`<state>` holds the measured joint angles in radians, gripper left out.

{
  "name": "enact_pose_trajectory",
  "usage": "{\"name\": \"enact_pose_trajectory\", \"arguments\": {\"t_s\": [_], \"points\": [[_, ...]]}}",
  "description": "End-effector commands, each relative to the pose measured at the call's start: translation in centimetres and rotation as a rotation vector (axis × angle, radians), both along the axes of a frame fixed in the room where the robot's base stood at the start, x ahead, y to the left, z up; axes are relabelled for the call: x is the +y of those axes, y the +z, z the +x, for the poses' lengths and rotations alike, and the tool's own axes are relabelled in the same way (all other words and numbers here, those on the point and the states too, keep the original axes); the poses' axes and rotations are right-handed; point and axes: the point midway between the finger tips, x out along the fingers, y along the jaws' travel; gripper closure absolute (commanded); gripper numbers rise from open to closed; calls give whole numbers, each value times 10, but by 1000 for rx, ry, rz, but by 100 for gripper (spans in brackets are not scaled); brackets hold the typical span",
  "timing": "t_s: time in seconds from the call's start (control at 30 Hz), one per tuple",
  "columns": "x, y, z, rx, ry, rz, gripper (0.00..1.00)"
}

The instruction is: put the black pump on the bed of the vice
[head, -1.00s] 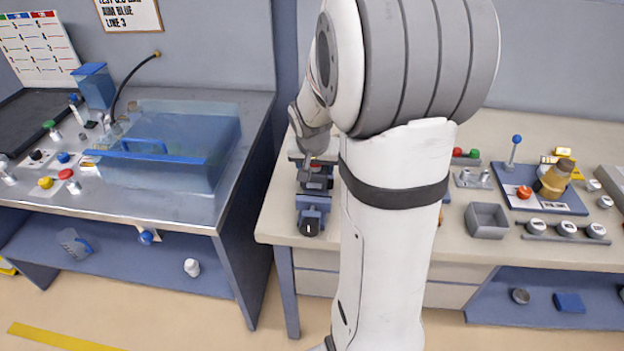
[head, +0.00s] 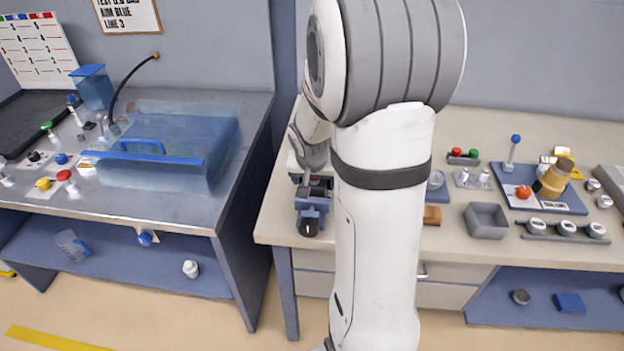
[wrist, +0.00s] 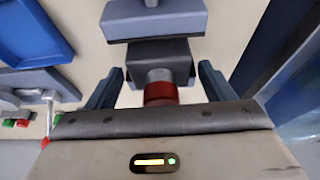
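The black pump (wrist: 172,52) is a dark block with a silver neck and a red collar, seen in the wrist view between my gripper's fingers. My gripper (wrist: 161,70) is open, with a visible gap on each side of the neck and collar. The blue-grey vice (wrist: 155,26) lies just beyond the pump in the wrist view. In the head view the vice (head: 311,208) stands at the left end of the right bench, with a dark shape at its back under my wrist. The pump's underside is hidden, so its contact with the bed cannot be seen.
A blue tray (wrist: 30,40) lies left in the wrist view. The left bench holds a clear blue-edged tank (head: 165,150).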

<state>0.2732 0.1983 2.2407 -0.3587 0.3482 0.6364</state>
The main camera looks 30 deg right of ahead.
Motion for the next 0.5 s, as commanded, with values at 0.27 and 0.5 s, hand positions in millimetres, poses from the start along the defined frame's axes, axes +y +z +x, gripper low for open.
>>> {"name": "enact_pose_trajectory", "arguments": {"t_s": [0.27,0.5], "points": [[0,1,0,0,0,0,22],[5,24,-6,-4,0,-1,22]]}}
